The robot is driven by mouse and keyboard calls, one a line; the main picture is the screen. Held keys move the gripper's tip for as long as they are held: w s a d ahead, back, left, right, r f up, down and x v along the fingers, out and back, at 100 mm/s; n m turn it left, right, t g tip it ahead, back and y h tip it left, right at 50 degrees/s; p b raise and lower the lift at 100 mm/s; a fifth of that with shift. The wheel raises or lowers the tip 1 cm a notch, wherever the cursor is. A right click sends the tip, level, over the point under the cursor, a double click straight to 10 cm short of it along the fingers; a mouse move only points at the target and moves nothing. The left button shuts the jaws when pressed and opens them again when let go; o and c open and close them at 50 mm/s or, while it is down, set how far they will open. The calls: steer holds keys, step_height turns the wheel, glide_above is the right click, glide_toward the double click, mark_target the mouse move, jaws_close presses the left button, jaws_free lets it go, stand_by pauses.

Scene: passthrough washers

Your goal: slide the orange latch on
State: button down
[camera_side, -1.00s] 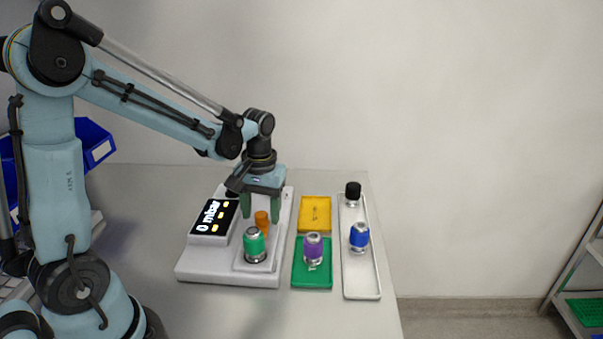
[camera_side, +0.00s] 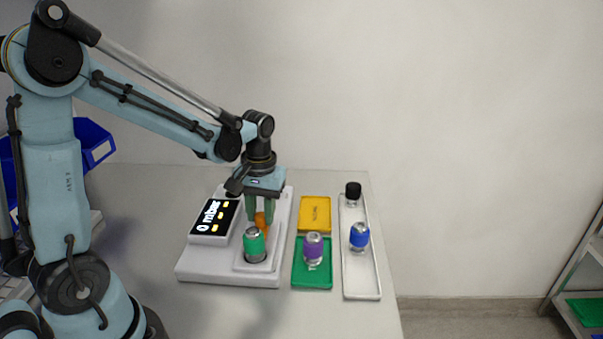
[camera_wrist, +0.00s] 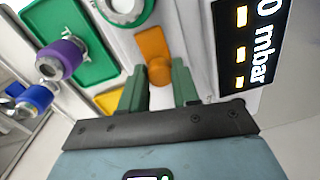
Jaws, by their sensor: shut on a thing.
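The orange latch (camera_side: 261,219) is on the white device (camera_side: 225,277), just behind a green-collared washer (camera_side: 254,244). My gripper (camera_side: 261,218) points straight down over the device with its green fingers closed in on the latch. In the wrist view the latch (camera_wrist: 152,46) shows as an orange strip with a rounded knob, and the knob lies between the fingertips of my gripper (camera_wrist: 160,80). The green washer stands upright in its seat on the device. The display (camera_side: 214,216) reads 0 mbar.
A purple washer (camera_side: 313,249) stands on the green tray (camera_side: 312,281), right of the device. Behind it is an empty yellow tray (camera_side: 315,214). A white tray (camera_side: 361,288) farther right holds a blue washer (camera_side: 359,236) and a black-capped one (camera_side: 353,193).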

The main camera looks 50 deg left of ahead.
steer(key=shift+s+d, duration=0.9)
steer(key=c, duration=0.8)
jaws_free()
steer(key=shift+r, duration=0.15)
step_height(320, 180, up, 12)
steer(key=shift+w+d, duration=0.2)
steer(key=s+d+f+m+t, duration=0.1)
steer(key=m+t, duration=0.1)
steer(key=s+d+f+m+t, duration=0.1)
steer(key=d+m+t, duration=0.1)
steer(key=s+d+f+m+t, duration=0.1)
steer(key=d+m+t, duration=0.1)
steer(key=shift+s+f, duration=0.1)
steer(key=shift+f, duration=0.3)
steer(key=shift+s+d+f+m+t, duration=0.15)
steer(key=shift+d+f+m+t, duration=0.3)
steer(key=shift+m+t, duration=0.2)
